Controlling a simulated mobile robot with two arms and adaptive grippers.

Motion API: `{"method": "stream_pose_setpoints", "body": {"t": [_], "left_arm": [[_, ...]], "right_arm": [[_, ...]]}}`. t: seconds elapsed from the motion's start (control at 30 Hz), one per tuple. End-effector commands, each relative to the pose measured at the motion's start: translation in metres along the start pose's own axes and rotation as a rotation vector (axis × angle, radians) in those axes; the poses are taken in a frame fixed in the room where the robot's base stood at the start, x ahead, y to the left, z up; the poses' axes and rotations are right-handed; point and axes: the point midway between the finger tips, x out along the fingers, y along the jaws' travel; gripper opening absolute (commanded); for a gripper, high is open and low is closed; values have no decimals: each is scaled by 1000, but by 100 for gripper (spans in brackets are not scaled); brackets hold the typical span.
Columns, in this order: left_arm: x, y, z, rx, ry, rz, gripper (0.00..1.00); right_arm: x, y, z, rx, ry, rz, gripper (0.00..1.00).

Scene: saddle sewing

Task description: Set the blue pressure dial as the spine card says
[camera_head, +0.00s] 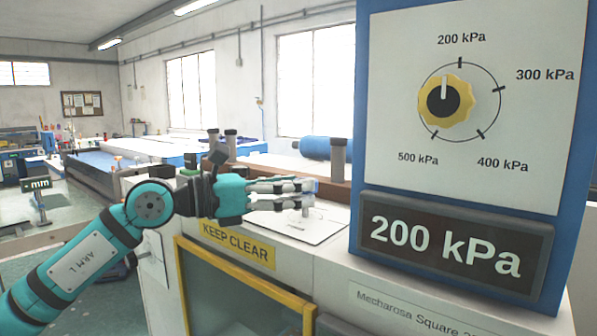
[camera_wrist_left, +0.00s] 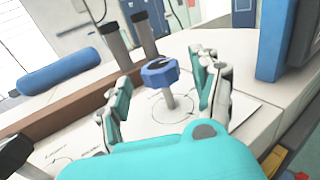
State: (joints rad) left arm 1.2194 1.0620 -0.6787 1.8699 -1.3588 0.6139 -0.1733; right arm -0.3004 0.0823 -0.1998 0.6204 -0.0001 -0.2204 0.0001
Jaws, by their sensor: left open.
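A blue knob (camera_wrist_left: 160,72) with a black mark on top stands on a grey stem over a white plate (camera_wrist_left: 185,118) with a printed circle. My left gripper (camera_wrist_left: 163,80) is open, with a finger on each side of the knob; contact cannot be told. In the head view my left gripper (camera_head: 306,193) reaches in from the left and mostly hides the knob (camera_head: 312,184). A yellow dial (camera_head: 461,105) with a black centre has its white pointer up at 200 kPa. The display (camera_head: 450,245) below reads 200 kPa. I cannot make out a spine card. My right gripper is not in view.
The tall blue dial cabinet (camera_head: 361,130) stands right of my left gripper. Grey posts (camera_head: 338,160) and a brown rail (camera_head: 270,170) lie behind it, with a blue roll (camera_wrist_left: 60,72) beyond. A yellow KEEP CLEAR label (camera_head: 237,243) is on the front below.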

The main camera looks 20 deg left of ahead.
Motion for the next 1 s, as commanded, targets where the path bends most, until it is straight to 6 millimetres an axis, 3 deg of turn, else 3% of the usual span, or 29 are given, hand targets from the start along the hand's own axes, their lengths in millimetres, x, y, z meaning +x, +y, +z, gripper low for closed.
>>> {"method": "stream_pose_setpoints", "body": {"t": [0.17,0.47,0.87,1.0], "left_arm": [[13,0,1,1,-1,0,64],[14,0,0,1,0,0,63],[14,0,0,1,0,0,11],[14,0,-1,2,2,7,8]], "right_arm": [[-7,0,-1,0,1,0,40],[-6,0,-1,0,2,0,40],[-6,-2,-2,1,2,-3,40],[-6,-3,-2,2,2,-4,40]]}}
